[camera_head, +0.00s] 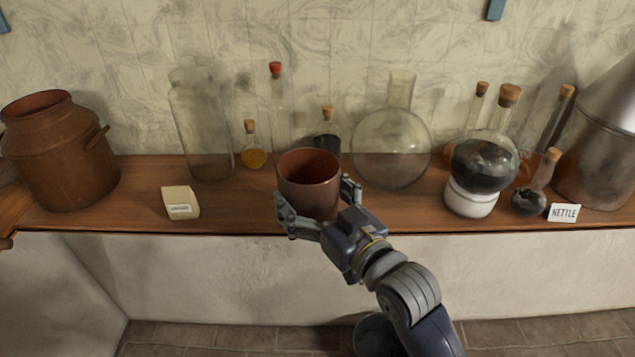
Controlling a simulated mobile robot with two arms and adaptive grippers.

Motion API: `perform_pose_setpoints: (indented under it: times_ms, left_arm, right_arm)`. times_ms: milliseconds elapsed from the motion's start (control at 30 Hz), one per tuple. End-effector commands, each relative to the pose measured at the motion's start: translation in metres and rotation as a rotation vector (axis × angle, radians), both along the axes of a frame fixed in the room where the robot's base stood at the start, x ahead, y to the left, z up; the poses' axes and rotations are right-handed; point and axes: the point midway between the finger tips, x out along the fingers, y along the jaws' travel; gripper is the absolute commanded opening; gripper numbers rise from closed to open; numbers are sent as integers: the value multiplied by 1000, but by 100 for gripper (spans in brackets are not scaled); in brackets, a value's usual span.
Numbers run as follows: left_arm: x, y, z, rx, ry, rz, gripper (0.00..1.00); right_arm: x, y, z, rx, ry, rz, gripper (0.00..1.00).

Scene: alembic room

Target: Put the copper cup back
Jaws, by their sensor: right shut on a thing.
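The copper cup (309,181) is upright, with its open top facing up, at the front middle of the wooden shelf (240,212). My right gripper (317,208) reaches it from the front and is shut on it, with one finger on each side. The cup overlaps the shelf in the picture; I cannot tell whether its base touches the wood, since the gripper hides part of it. My left gripper is not in view.
A large copper pot (60,155) stands far left and a small cream block (180,203) sits front left. Glass bottles and a round flask (391,150) stand behind the cup. A flask on a white stand (470,200), a "KETTLE" card (564,212) and a metal vessel (600,150) are right.

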Motion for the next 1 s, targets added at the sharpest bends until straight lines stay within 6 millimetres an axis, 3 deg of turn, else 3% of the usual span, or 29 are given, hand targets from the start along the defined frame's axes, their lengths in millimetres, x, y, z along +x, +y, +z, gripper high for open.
perform_pose_setpoints:
  times_ms: [100, 333, 467, 700, 1000]
  left_arm:
    - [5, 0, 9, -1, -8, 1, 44]
    - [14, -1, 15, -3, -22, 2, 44]
    - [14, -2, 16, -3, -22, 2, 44]
    - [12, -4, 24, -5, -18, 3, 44]
    - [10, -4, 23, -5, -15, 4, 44]
  right_arm:
    - [34, -6, 2, -1, -4, -3, 40]
    - [73, -11, -4, 1, -4, -1, 40]
    - [80, -12, -7, 2, -3, -1, 40]
    - [80, -13, -38, 1, 0, -2, 40]
    - [80, -13, -42, 3, -4, -2, 40]
